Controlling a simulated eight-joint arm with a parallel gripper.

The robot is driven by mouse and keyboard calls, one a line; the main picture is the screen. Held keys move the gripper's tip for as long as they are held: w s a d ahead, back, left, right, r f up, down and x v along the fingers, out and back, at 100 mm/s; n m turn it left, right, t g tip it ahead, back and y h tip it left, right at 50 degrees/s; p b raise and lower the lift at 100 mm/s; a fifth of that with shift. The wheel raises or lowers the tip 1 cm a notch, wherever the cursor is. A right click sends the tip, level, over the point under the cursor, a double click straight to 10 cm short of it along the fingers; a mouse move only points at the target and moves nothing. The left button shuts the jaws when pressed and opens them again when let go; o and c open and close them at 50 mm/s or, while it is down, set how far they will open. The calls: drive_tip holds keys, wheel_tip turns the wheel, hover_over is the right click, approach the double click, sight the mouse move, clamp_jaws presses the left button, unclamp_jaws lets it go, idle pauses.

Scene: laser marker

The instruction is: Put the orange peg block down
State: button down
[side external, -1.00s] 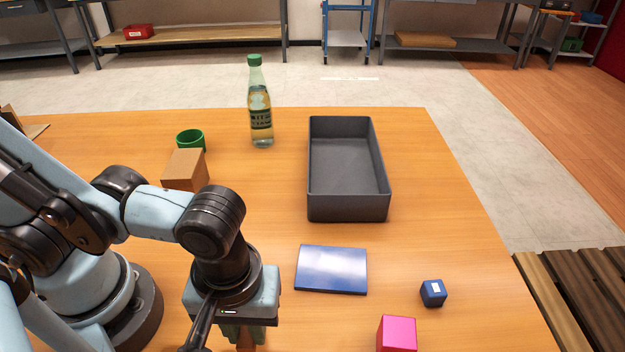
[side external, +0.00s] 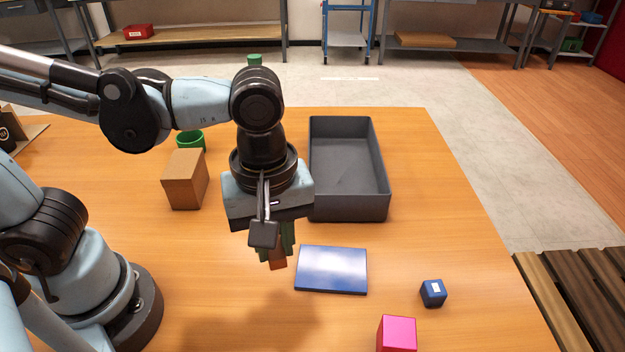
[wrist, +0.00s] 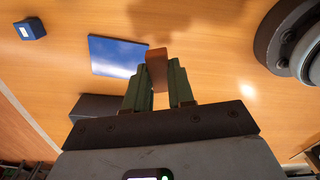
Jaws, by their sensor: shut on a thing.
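My gripper (side external: 280,245) is shut on the orange peg block (side external: 277,260) and holds it above the table, left of the blue plate. In the side view only the lower end of the block shows below the green fingers. In the wrist view the orange-brown block (wrist: 157,66) is pinched between the two green fingertips (wrist: 160,80). The block's shadow and my arm's shadow fall on the table below, apart from it.
A blue flat plate (side external: 332,270) lies right of my gripper. A grey open bin (side external: 384,205) stands behind it. A small blue cube (side external: 433,293) and a pink block (side external: 397,333) are at the front right.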

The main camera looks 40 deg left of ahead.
drive_tip(key=w+a+r+n, duration=0.1)
drive_tip(key=w+a+n, duration=0.4)
drive_tip(key=w+a, duration=0.55)
drive_tip(key=w+a+n, duration=0.3)
drive_tip(key=a+n, duration=0.2)
drive_tip(key=a, duration=1.2)
drive_tip(key=s+a+f+n, duration=0.1)
drive_tip(key=s+a+f, duration=0.1)
drive_tip(key=a, duration=0.7)
drive_tip(key=s+a+f+n, duration=0.2)
drive_tip(key=s+a+f, duration=0.1)
drive_tip(key=a, duration=0.6)
drive_tip(key=s+a+f+n, duration=0.1)
drive_tip(key=s+a, duration=0.3)
drive_tip(key=a, duration=0.5)
drive_tip(key=shift+s+a+f+n, duration=0.15)
drive_tip(key=shift+s+f+n, duration=0.05)
drive_tip(key=shift+f, duration=0.2)
drive_tip(key=shift+s+a+f+n, duration=0.1)
drive_tip(key=shift+s+f+n, duration=0.1)
drive_tip(key=shift+f, duration=0.15)
drive_tip(key=shift+s+a+f, duration=0.15)
drive_tip(key=shift+a+f, duration=0.15)
drive_tip(key=shift+f, duration=1.95)
drive_tip(key=c, duration=1)
unclamp_jaws()
drive_tip(key=shift+f, duration=0.15)
drive_tip(key=shift+o, duration=0.2)
